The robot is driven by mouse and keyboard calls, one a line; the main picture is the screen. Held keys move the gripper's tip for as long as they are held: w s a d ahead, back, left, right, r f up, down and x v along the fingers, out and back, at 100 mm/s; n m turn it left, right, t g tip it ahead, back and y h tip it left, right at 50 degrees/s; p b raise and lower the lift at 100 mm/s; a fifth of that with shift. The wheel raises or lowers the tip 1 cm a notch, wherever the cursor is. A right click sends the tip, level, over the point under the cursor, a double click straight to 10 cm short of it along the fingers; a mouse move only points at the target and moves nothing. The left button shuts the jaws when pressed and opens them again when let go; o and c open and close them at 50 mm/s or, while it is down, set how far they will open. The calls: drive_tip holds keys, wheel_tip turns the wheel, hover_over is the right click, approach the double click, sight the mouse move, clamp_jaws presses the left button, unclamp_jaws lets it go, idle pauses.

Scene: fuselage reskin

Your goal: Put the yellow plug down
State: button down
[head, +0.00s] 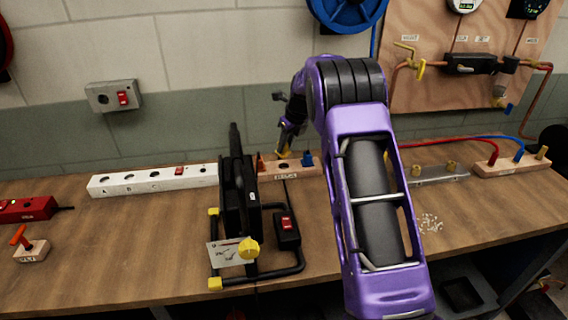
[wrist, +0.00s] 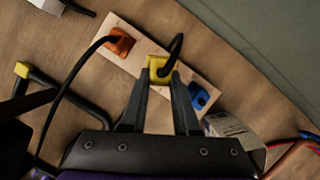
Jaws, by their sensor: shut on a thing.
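The yellow plug (wrist: 158,68) is between the fingertips of my gripper (wrist: 160,78) in the wrist view, with a black cord curving off it. It is over the middle of a wooden block (wrist: 190,73), between an orange plug (wrist: 120,42) and a blue plug (wrist: 200,97). In the head view my gripper (head: 285,145) is pointed down at the block (head: 290,174) at the back of the bench. A dark round hole shows on the block's front part. I cannot tell whether the yellow plug touches the block or is held just above it.
A black cable reel (head: 240,190) on a tubular frame stands in front of the block. A white socket strip (head: 150,179) lies to its left. A wooden terminal block (head: 510,165) with red and blue leads is at the right.

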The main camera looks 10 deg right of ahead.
sight(286, 153)
drive_tip(key=shift+m, duration=0.6)
drive_tip(key=r+b, duration=0.1)
drive_tip(key=r, duration=0.3)
drive_tip(key=shift+s+r, duration=0.1)
drive_tip(key=shift+s, duration=0.1)
wheel_tip(286, 153, down, 9)
drive_tip(key=shift+f+b, duration=0.1)
drive_tip(key=shift+b, duration=0.45)
drive_tip(key=shift+f, duration=0.1)
drive_tip(key=c, duration=0.7)
unclamp_jaws()
drive_tip(key=shift+o, duration=0.2)
drive_tip(key=v, duration=1.2)
drive_tip(key=shift+s+a+p, duration=0.15)
drive_tip(key=shift+a+p, duration=0.05)
drive_tip(key=shift+p, duration=0.15)
